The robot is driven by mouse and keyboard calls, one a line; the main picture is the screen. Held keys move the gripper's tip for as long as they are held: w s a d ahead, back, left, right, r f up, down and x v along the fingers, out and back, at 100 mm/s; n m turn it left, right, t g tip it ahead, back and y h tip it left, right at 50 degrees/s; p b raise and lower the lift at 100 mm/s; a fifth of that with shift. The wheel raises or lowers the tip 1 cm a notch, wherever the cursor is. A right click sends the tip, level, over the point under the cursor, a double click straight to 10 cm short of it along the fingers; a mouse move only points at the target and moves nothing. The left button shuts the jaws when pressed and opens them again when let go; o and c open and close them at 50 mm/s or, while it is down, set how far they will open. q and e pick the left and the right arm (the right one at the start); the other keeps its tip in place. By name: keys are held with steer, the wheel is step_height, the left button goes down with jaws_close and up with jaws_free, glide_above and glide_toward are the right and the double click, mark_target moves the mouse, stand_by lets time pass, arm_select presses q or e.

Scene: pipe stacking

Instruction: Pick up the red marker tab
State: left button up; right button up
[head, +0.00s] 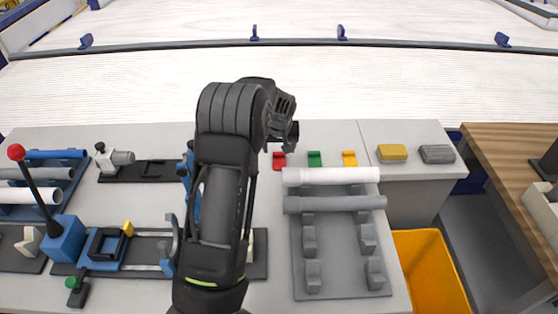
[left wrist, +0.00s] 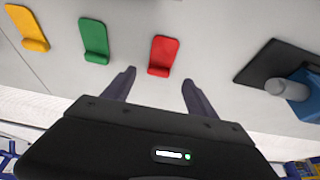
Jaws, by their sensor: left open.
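The red marker tab (head: 279,160) lies on the grey bench top, at the left end of a row with a green tab (head: 315,159) and a yellow tab (head: 349,159). In the left wrist view the red tab (left wrist: 164,56) lies just beyond and between my two fingertips. My left gripper (head: 283,140) is above the bench beside the red tab, pointing down. In the left wrist view its fingers (left wrist: 158,78) are spread apart with nothing between them. The green tab (left wrist: 94,41) and yellow tab (left wrist: 27,28) show to the left there. My right gripper is not in view.
A white pipe (head: 330,175) and a grey pipe (head: 335,203) lie on a grey rack (head: 340,270) in front of the tabs. A yellow block (head: 392,152) and a grey block (head: 437,154) sit to the right. Blue fixtures (head: 65,237) stand at left.

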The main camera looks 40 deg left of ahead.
mark_target(279, 155)
arm_select(q)
steer(key=b+x, duration=0.2)
steer(key=x, duration=0.2)
steer(key=shift+f, duration=0.1)
steer(key=shift+w+a+f, duration=0.15)
steer(key=shift+w+f, duration=0.05)
steer(key=shift+f, duration=0.25)
steer(key=shift+r, duration=0.1)
steer(key=c, duration=1.4)
step_height(279, 155, up, 10)
steer(key=p, duration=0.4)
steer(key=shift+p, duration=0.35)
